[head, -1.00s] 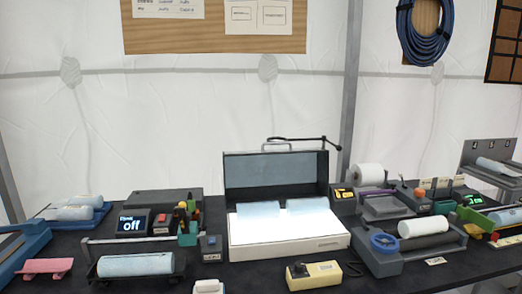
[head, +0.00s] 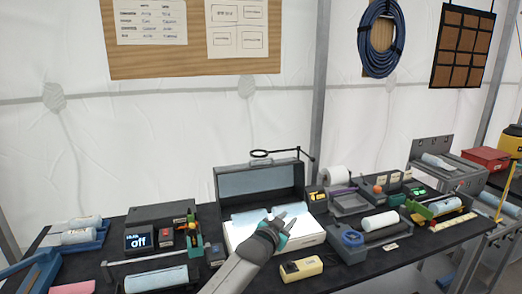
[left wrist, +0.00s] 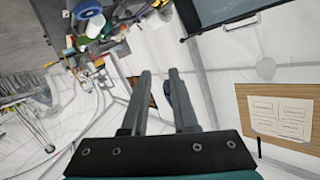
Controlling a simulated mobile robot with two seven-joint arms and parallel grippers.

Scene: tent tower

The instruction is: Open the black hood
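The black hood (head: 262,180) stands raised at the back of a white, brightly lit base box (head: 310,239), with its pale blue-grey inner face toward me and a thin handle along its top edge. Bluish pieces (head: 250,213) lie in the base. My left gripper (head: 294,214) is in front of the base in the head view and covers part of it. Its fingers are apart and empty. In the left wrist view the two fingers (left wrist: 159,72) also stand apart with nothing between them. My right gripper is not in view.
On the black table, a display reading "off" (head: 138,241) stands left of the box. A yellow device (head: 301,267) lies in front. A clamp with a blue wheel (head: 350,238) and a thin dark jointed arm (head: 300,154) are close by.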

